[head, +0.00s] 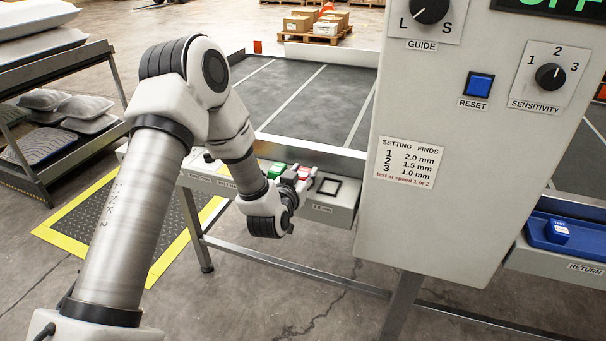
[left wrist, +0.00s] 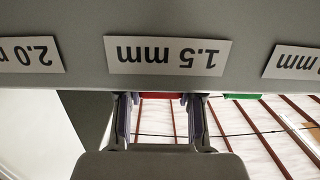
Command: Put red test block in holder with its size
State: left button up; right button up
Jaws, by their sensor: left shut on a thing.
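The red test block (head: 304,173) is at the holder rail (head: 342,215) in the head view, partly hidden by my left gripper (head: 291,178). In the left wrist view a red strip of it shows between the fingers of my left gripper (left wrist: 163,98), which is shut on it. It lines up with the 1.5 mm label (left wrist: 168,55), which appears upside down. I cannot tell whether the block is fully seated. A green block (head: 277,170) stands just left of it; it also shows in the left wrist view (left wrist: 241,96). My right gripper is not in view.
A black-outlined empty square holder (head: 329,187) lies right of the red block. The control cabinet (head: 450,220) stands close right of the rail. The conveyor belt (head: 305,105) behind is clear.

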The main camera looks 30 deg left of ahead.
pick_arm(q)
jog(key=o, duration=1.2)
jog(key=shift+f, duration=0.1)
jog(key=shift+c, duration=0.2)
jog(key=shift+s+r, duration=0.1)
jog(key=shift+r, duration=0.15)
jog(key=p+v, duration=0.1)
jog(key=v, duration=1)
jog(key=s+d+f+m+g+h, duration=0.1)
jog(key=s+d+f+g, duration=0.25)
jog(key=f, duration=0.35)
jog(key=s+d+f+g+h, duration=0.25)
jog(key=s+f, duration=0.25)
jog(key=f, duration=0.3)
jog(key=s+d+f+m+g, duration=0.1)
jog(key=s+d+f+g, duration=0.25)
jog(key=f, duration=0.35)
jog(key=s+d+f+g, duration=0.1)
jog(key=s+f+g, duration=0.2)
jog(key=s, duration=0.4)
jog(key=s+d+f+g, duration=0.1)
jog(key=s+f+g, duration=0.2)
jog(key=s, duration=0.4)
jog(key=shift+s+f+h, duration=0.35)
jog(key=shift+s+f, duration=0.05)
jog(key=shift+f, duration=0.25)
